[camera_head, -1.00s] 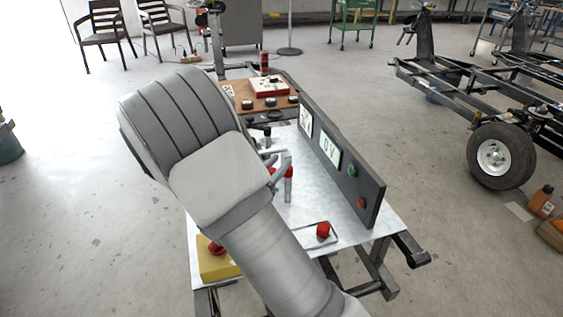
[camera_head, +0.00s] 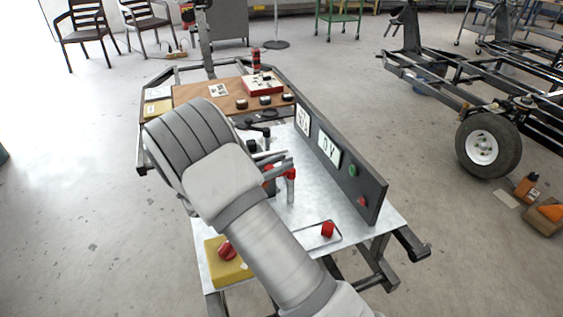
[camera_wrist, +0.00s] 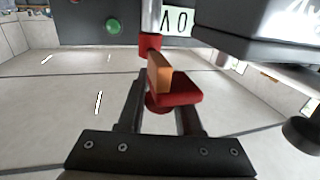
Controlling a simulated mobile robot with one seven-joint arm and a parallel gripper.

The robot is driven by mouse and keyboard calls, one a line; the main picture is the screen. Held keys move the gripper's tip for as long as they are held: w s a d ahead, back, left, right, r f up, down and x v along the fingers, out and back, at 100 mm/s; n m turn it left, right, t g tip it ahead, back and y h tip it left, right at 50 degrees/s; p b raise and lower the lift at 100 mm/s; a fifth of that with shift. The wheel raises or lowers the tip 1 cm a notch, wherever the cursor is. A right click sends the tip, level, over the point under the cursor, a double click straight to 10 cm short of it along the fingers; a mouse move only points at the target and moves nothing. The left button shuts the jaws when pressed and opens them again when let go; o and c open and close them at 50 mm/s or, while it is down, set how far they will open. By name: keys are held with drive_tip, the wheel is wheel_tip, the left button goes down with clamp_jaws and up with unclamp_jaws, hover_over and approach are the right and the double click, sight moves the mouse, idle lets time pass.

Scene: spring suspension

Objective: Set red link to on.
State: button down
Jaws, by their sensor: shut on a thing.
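In the wrist view, my gripper (camera_wrist: 158,108) is shut on a red link (camera_wrist: 178,92), a red piece with an orange face between the two fingers. In the head view, a small part of red (camera_head: 269,187) shows beside my wrist, left of a red-sleeved post (camera_head: 291,186). My arm hides most of the gripper and link there.
A dark upright panel (camera_head: 375,190) with a 0 V display (camera_head: 329,150), a green button (camera_head: 352,170) and a red button (camera_head: 362,201) stands right of my gripper. A tray with a red knob (camera_head: 327,230) and a yellow box (camera_head: 213,271) with a red button are nearer.

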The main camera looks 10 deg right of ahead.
drive_tip(key=shift+w+m+g+h, duration=0.15)
drive_tip(key=shift+m+g+h, duration=0.25)
drive_tip(key=shift+m+g, duration=0.3)
drive_tip(key=shift+g, duration=0.3)
drive_tip(key=c, duration=0.6)
unclamp_jaws()
drive_tip(key=p+v, duration=0.3)
drive_tip(key=v, duration=1.4)
drive_tip(key=shift+a, duration=0.25)
drive_tip(key=shift+f, duration=0.1)
